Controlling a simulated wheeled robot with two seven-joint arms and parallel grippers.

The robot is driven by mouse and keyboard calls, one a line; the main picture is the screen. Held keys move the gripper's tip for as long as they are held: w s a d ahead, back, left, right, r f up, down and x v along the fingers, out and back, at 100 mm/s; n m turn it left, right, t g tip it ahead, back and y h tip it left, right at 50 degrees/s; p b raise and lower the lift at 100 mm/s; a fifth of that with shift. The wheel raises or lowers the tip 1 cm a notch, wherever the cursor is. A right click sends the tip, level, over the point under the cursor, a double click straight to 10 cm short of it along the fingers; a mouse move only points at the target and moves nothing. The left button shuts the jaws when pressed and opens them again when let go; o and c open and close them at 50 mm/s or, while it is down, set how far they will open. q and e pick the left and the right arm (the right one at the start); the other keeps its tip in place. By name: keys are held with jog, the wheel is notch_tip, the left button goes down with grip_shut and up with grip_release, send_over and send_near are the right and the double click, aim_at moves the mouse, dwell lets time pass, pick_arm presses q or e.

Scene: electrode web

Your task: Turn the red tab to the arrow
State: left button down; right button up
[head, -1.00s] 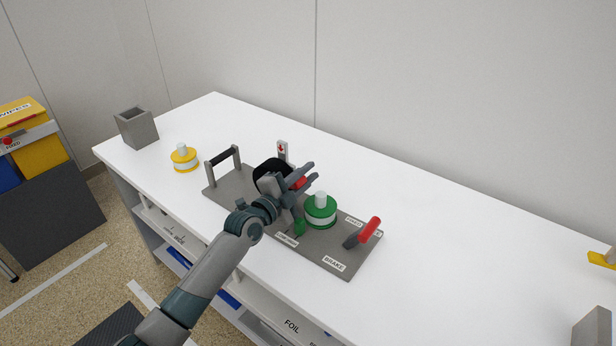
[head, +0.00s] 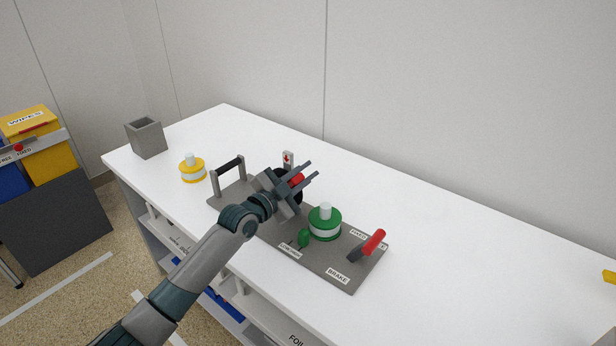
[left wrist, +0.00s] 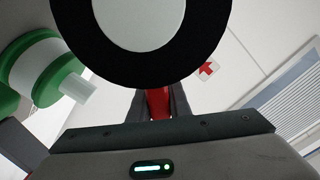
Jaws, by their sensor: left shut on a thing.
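The red tab (head: 296,180) sits between the fingers of my left gripper (head: 302,176), which is shut on it. In the left wrist view the tab (left wrist: 158,103) shows between the two fingers, below a black disc (left wrist: 140,75) with a pale centre. In the head view my gripper hides most of this disc. The sign with the red arrow (head: 288,160) stands just behind the gripper; the arrow also shows in the left wrist view (left wrist: 207,70), right of the tab and apart from it. My right gripper is not in view.
The grey base plate (head: 318,262) also carries a green-and-white spool (head: 325,222), a red-handled brake lever (head: 374,242) and a black-gripped handle (head: 229,166). A yellow spool (head: 193,170) and a grey box (head: 147,138) stand at left.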

aim_at(291, 183)
pick_arm(q)
jog(key=shift+r, duration=0.45)
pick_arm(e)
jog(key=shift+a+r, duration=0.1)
pick_arm(q)
jog(key=shift+w, duration=0.1)
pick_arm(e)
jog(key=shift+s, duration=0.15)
pick_arm(q)
jog(key=c, duration=1.7)
grip_release()
jog(key=shift+r, duration=0.1)
jog(key=shift+o, duration=0.3)
jog(key=shift+s, duration=0.2)
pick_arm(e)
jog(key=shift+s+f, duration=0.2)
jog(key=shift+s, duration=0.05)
pick_arm(q)
jog(key=shift+f, duration=0.25)
